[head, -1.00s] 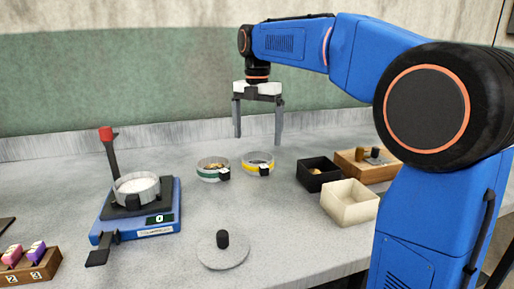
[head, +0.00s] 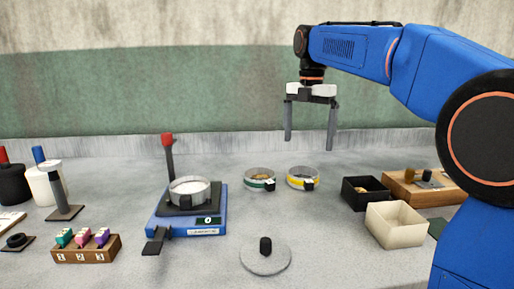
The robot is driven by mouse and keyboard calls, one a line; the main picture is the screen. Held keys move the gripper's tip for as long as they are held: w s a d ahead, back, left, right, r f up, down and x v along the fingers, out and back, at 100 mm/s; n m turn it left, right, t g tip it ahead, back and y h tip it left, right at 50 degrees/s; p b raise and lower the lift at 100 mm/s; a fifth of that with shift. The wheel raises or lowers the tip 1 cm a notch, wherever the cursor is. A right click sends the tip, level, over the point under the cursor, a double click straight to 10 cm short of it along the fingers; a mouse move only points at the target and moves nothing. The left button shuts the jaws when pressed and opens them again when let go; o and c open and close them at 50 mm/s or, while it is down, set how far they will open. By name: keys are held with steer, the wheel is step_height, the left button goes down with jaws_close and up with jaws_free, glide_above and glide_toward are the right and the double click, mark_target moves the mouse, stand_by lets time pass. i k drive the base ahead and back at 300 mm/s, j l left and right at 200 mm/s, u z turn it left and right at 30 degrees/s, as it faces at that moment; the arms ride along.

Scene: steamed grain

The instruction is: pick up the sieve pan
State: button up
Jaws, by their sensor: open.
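Several round pans stand on the grey table. A plain silver pan (head: 189,190) with pale contents sits on the blue scale (head: 207,228) at centre left. A green-banded pan (head: 259,181) and a yellow-banded pan (head: 303,178) stand side by side farther back, each with a black front tab. I cannot tell from looks which one is the sieve pan. My gripper (head: 310,143) is open and empty, pointing down, above and roughly in line with the yellow-banded pan. Its fingers do not touch any pan.
A round lid with a black knob (head: 265,257) lies in front. A black box (head: 366,193), a cream box (head: 396,224) and a wooden tray (head: 425,197) stand right. A slotted wooden block (head: 86,252) and bottles (head: 47,182) stand left. A red-topped post (head: 168,155) rises behind the scale.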

mark_target(185, 192)
steer(key=k, duration=0.9)
